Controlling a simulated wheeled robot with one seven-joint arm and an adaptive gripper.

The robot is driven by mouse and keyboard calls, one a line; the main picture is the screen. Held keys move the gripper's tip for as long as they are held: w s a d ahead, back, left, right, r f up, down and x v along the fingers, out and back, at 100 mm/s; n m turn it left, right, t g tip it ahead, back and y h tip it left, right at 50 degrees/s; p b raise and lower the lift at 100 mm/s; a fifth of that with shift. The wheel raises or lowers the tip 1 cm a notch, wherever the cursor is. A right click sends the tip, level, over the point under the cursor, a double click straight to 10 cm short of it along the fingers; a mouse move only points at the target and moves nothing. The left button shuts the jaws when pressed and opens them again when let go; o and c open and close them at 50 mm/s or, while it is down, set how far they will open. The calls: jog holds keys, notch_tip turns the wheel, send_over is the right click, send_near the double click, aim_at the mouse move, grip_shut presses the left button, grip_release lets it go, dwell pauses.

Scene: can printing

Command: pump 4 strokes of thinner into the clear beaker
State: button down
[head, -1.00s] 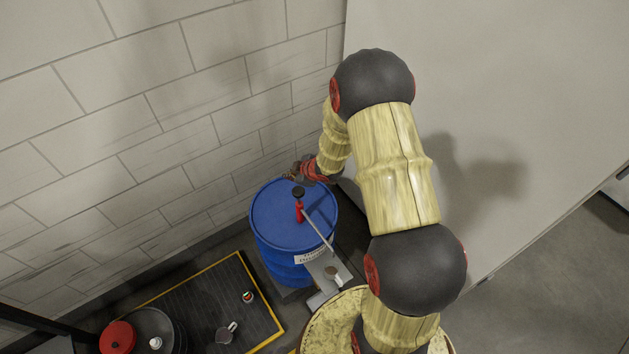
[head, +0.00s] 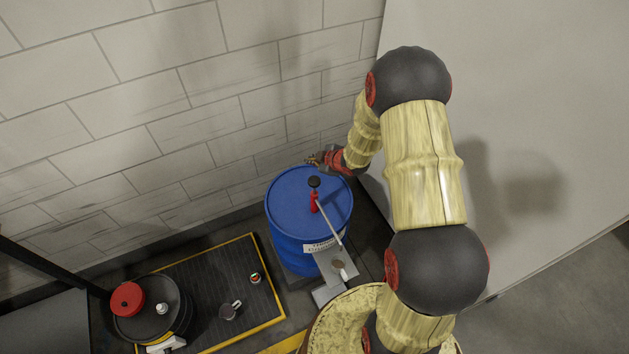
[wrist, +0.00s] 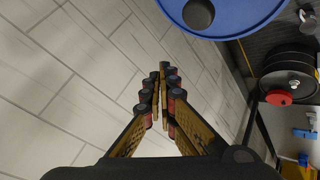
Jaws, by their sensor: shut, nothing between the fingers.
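A blue drum (head: 290,190) with a white label stands by the wall. A hand pump with a red body (head: 314,203) and black knob (head: 314,182) is on its lid. Its grey spout (head: 329,225) slants down toward a grey stand (head: 328,291), where a small cup-like vessel (head: 339,265) sits; I cannot tell if it is the clear beaker. My gripper (head: 312,159) is shut and empty beyond the drum's far rim, near the wall, apart from the knob. In the wrist view the shut fingers (wrist: 162,84) show, with the drum (wrist: 235,22) and knob (wrist: 198,14) above.
A dark mat with yellow edges (head: 272,293) holds a metal jug (head: 229,311) and a small can (head: 255,278). A black drum (head: 158,322) with a red lid piece (head: 127,298) stands at lower left. The tiled wall (head: 190,90) is close behind my gripper.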

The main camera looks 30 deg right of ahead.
aim_at(313, 181)
jog(key=shift+f+b, duration=3.15)
jog(key=shift+f, duration=1.1)
jog(key=shift+f, duration=0.1)
jog(key=shift+f+b, duration=0.25)
jog(key=shift+b, duration=0.1)
